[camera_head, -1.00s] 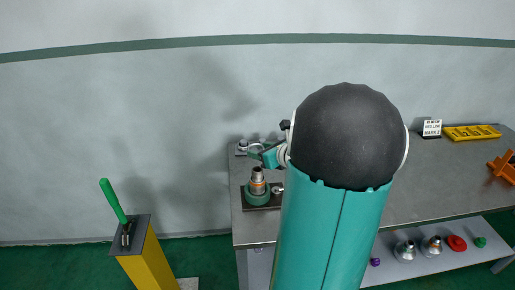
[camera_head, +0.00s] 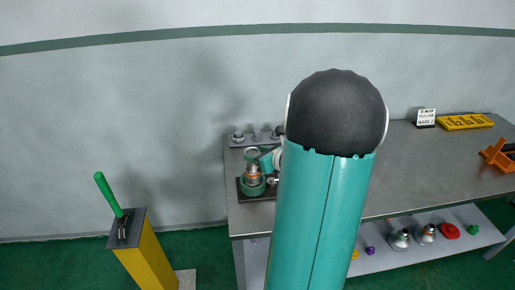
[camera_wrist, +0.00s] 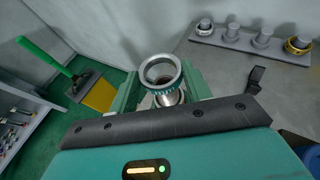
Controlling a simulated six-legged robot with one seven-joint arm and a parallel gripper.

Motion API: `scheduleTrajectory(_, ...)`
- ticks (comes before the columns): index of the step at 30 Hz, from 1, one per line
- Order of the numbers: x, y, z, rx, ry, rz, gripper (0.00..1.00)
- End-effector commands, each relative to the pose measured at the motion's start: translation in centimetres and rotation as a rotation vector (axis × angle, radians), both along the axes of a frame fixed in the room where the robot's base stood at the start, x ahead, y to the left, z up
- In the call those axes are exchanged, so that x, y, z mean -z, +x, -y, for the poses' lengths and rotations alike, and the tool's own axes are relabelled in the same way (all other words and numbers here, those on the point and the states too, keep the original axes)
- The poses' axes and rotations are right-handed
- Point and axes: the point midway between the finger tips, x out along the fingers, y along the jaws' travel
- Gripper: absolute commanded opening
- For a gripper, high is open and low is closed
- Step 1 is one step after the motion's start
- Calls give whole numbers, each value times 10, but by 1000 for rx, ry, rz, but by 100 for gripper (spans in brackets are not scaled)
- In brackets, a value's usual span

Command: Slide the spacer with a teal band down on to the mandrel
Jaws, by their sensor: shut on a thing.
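The spacer (camera_wrist: 160,73), a silver ring with a teal band, is gripped between the green fingers of my gripper (camera_wrist: 162,86) in the wrist view. The mandrel (camera_wrist: 170,97) shows as a metal post through and below the ring. My arm hides part of the gripper in the head view.
A rack of posts (camera_wrist: 250,40) stands behind, one carrying a gold ring (camera_wrist: 298,45). A yellow pedestal (camera_head: 150,255) with a green-handled tool stands left.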

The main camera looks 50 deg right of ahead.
Motion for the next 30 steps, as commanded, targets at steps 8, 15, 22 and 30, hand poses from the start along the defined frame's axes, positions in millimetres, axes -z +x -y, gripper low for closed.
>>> scheduleTrajectory(8, 10, 1, 0, 0, 0, 0, 26)
scheduleTrajectory(15, 9, 1, 0, 0, -1, 0, 26)
scheduleTrajectory(22, 9, 1, 0, 0, -1, 0, 26)
scheduleTrajectory(30, 9, 1, 0, 1, -1, 0, 26)
